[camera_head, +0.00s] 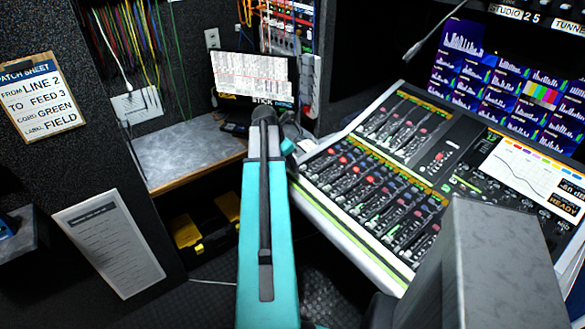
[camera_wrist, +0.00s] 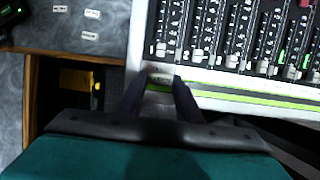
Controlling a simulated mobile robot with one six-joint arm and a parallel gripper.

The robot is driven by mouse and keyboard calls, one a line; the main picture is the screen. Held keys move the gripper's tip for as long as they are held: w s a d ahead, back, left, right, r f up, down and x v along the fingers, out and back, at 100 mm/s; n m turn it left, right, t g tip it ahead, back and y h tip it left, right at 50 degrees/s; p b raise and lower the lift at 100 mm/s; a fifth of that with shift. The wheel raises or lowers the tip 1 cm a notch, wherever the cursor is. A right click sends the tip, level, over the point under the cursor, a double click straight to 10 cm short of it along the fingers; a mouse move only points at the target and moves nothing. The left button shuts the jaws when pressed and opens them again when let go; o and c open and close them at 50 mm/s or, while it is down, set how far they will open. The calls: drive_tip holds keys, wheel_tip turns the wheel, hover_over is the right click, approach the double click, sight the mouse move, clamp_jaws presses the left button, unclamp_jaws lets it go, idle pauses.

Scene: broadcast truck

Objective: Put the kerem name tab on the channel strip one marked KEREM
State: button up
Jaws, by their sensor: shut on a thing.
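The fingertips and tab are over the near-left edge of the mixing console (camera_wrist: 225,82), just in front of the leftmost channel strip (camera_wrist: 166,32). I cannot tell whether the tab touches the console. In the head view the console (camera_head: 345,232) stands right of my teal arm, which mostly hides the gripper. No strip marking reading KEREM can be made out.
Several loose pale tabs (camera_wrist: 91,36) lie on the grey counter (camera_wrist: 45,36) left of the console. A gap with a yellow-and-black case (camera_wrist: 78,80) lies below. A monitor (camera_head: 252,76) stands at the counter's back. A grey block (camera_head: 505,265) fills the head view's lower right.

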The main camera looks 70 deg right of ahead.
drive_tip(key=shift+s+d+f, duration=0.1)
drive_tip(key=shift+s+d, duration=0.1)
drive_tip(key=shift+d, duration=0.3)
drive_tip(key=shift+s+d+f, duration=0.1)
drive_tip(key=shift+s+d, duration=0.05)
drive_tip(key=shift+d, duration=0.35)
drive_tip(key=shift+f+p, duration=0.8)
drive_tip(key=shift+f, duration=0.9)
drive_tip(key=shift+f, duration=0.1)
drive_tip(key=o, duration=1)
drive_tip(key=shift+r, duration=0.2)
drive_tip(key=shift+b+v, duration=1.1)
drive_tip(key=shift+v, duration=4.9)
